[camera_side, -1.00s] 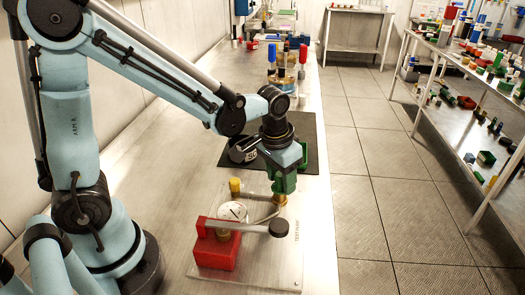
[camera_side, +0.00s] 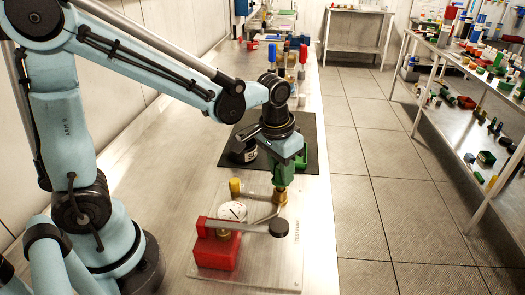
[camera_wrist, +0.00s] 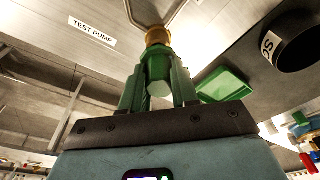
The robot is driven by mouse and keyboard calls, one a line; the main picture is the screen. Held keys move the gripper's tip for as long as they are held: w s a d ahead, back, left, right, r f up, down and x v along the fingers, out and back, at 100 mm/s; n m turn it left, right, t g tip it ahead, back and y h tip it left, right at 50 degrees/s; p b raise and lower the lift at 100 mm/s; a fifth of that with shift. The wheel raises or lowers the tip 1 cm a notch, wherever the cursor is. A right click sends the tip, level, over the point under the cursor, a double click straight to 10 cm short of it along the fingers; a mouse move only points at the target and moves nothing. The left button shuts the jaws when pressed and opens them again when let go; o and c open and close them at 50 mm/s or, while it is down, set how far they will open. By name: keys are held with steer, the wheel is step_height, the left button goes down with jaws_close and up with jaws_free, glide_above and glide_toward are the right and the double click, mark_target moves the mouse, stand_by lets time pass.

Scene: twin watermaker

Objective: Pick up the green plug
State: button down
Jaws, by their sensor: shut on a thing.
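The green plug (camera_wrist: 158,72) sits between the two green fingers of my gripper (camera_wrist: 160,88) in the wrist view. The fingers are shut on it from both sides. Its far end meets a brass fitting (camera_wrist: 158,37); I cannot tell whether it is still seated there. In the side view my gripper (camera_side: 279,182) points down just above the brass fitting (camera_side: 280,196), at the back right of the test pump plate (camera_side: 262,272). The plug is hidden by the fingers there.
A red block (camera_side: 216,248) with a grey lever and a white gauge (camera_side: 232,211) stand close in front. A yellow cap (camera_side: 235,187) is to the left. A green tray (camera_wrist: 224,85) and a black round object (camera_side: 242,151) lie behind on a dark mat (camera_side: 312,160).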

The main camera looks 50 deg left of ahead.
steer(key=shift+s+d+r, duration=0.15)
steer(key=shift+d+r, duration=0.05)
steer(key=shift+r, duration=0.4)
steer(key=shift+s+d+r, duration=0.15)
steer(key=shift+d+r, duration=0.05)
steer(key=shift+r, duration=0.4)
steer(key=s+d+r, duration=0.6)
steer(key=d, duration=0.2)
steer(key=shift+s+d+r, duration=0.15)
steer(key=shift+d, duration=0.2)
steer(key=c, duration=1.4)
jaws_free()
jaws_close()
